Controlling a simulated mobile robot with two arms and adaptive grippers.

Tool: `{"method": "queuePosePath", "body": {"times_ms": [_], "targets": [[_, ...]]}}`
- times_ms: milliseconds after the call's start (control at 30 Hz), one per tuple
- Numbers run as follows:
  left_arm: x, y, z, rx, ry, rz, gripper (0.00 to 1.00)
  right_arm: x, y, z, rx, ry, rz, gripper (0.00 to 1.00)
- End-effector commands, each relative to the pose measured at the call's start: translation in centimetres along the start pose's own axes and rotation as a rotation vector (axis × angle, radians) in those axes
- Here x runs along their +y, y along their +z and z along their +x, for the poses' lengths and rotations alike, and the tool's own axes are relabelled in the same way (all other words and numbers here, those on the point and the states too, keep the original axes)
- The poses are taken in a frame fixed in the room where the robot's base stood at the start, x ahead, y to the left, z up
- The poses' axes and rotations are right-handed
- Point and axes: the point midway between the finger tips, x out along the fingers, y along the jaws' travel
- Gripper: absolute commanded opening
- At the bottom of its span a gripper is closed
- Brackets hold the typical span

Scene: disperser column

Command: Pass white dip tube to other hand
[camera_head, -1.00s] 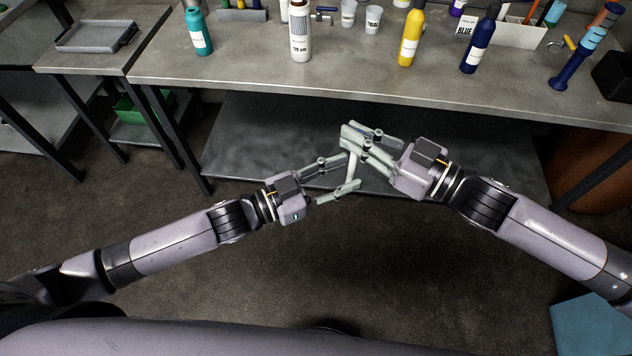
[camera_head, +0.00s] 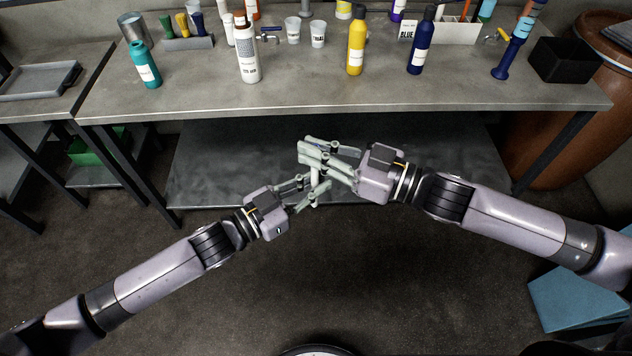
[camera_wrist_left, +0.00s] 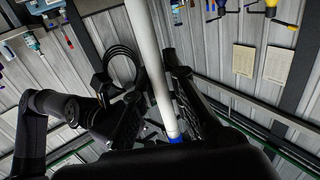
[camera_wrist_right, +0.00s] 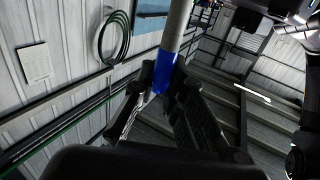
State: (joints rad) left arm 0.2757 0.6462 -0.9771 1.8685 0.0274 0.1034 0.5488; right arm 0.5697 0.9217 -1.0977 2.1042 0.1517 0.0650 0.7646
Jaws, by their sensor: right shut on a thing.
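The white dip tube (camera_head: 315,174) hangs nearly upright between my two grippers, below the front edge of the bench. My right gripper (camera_head: 312,151) is shut on its upper part. In the right wrist view the tube (camera_wrist_right: 178,25) has a blue section between the fingers (camera_wrist_right: 160,90). My left gripper (camera_head: 317,184) is lower, with its open fingers either side of the tube. In the left wrist view the tube (camera_wrist_left: 152,65) passes between these fingers (camera_wrist_left: 158,105), close to the right one with a gap on the left. The tube's ends are partly hidden by the fingers.
The grey bench (camera_head: 200,95) stands ahead, beyond the grippers. It carries a teal bottle (camera_head: 146,68), a white bottle (camera_head: 247,60), a yellow bottle (camera_head: 356,45), a dark blue bottle (camera_head: 421,45) and a black bin (camera_head: 563,60).

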Motion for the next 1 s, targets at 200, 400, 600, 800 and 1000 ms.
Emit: {"method": "queuePosePath", "body": {"times_ms": [200, 400, 600, 800, 1000], "targets": [[0.11, -0.01, 0.00, 0.001, 0.002, -0.001, 0.00, 0.03, -0.03, 0.01, 0.001, 0.000, -0.001, 0.00], [0.15, -0.03, 0.01, 0.002, 0.003, -0.001, 0.00, 0.05, -0.04, 0.01, 0.001, 0.001, -0.001, 0.15], [0.12, -0.03, 0.01, 0.001, 0.002, -0.001, 0.00, 0.04, -0.03, 0.01, 0.000, 0.001, -0.001, 0.28], [0.09, -0.02, 0.01, 0.001, 0.002, 0.000, 0.00, 0.03, -0.02, 0.01, 0.000, 0.000, -0.001, 0.35], [0.07, -0.02, 0.01, 0.001, 0.001, 0.000, 0.00, 0.03, 0.00, -0.07, 0.000, 0.001, -0.001, 0.35]]}}
